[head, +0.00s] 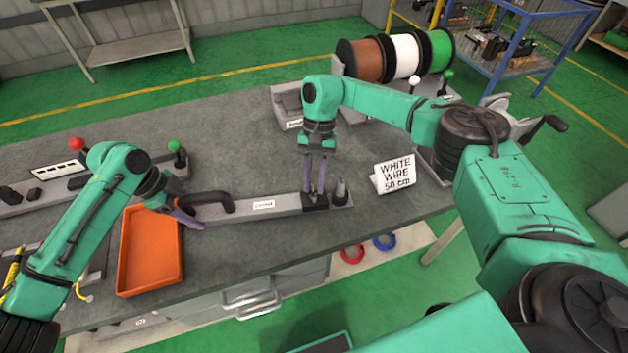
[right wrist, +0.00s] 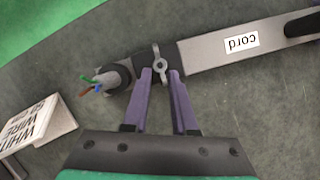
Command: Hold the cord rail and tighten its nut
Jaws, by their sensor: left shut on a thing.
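The cord rail (head: 245,207) is a long grey bar labelled "cord" lying on the table, also in the right wrist view (right wrist: 200,52). My left gripper (head: 190,219) is shut on the rail's left end, by its black handle (head: 214,199); the exact contact is partly hidden. The metal wing nut (right wrist: 160,67) sits on the black block at the rail's other end. My right gripper (right wrist: 160,74) points down with its fingers apart on either side of the nut, and it also shows in the head view (head: 316,190). A grey cord with coloured wires (right wrist: 108,80) sticks out beside the block.
An orange tray (head: 150,285) lies on the table below my left arm. A "white wire 50 cm" sign (head: 395,174) stands right of the rail. Wire spools (head: 400,55) stand at the back.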

